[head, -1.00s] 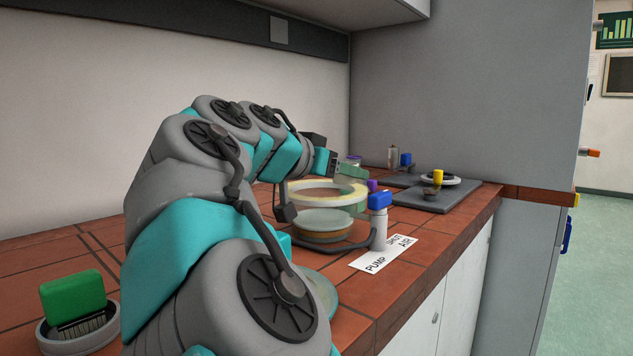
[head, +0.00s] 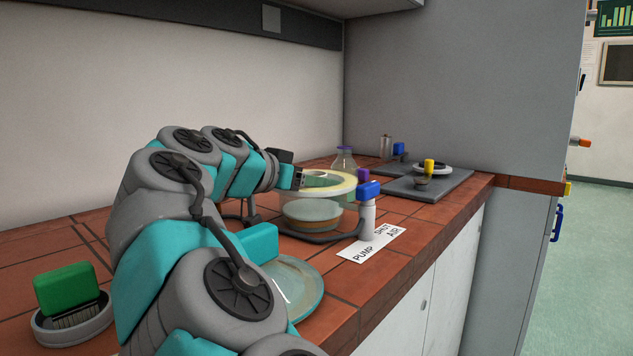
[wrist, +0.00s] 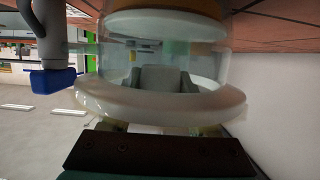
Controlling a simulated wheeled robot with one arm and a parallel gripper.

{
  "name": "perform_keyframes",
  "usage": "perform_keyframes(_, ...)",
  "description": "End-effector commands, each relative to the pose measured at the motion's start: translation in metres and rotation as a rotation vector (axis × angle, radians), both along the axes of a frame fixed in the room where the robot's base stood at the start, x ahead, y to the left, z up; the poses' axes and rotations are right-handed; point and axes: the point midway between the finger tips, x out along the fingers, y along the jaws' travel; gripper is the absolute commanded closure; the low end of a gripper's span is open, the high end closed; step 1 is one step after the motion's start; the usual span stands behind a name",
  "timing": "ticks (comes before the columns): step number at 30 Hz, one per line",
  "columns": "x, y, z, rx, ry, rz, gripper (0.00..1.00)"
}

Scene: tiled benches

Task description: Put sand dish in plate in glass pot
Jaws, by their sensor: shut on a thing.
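The glass pot (head: 347,196) stands on the tiled bench, with a thick pale rim and clear wall. Inside it a pale round plate (head: 312,210) lies above an orange-brown layer.
A white tap with a blue handle (head: 369,190) stands right of the pot by a label card (head: 370,243). A clear glass lid or dish (head: 300,285) lies near the front edge, partly behind my arm. A bottle (head: 344,160) and dark mats (head: 440,196) are behind. A green brush (head: 68,288) stands left.

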Motion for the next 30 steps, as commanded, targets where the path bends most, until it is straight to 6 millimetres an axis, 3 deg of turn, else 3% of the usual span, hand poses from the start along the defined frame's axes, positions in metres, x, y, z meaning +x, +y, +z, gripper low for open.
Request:
perform_keyframes(20, 0.0, -0.001, -0.019, 0.004, 0.012, -0.006, 0.97)
perform_keyframes(21, 0.0, -0.001, -0.02, 0.004, 0.013, -0.007, 0.38)
perform_keyframes(24, 0.0, -0.002, -0.022, 0.004, 0.016, -0.009, 0.28)
perform_keyframes(30, 0.0, -0.003, -0.017, 0.003, 0.02, -0.015, 0.28)
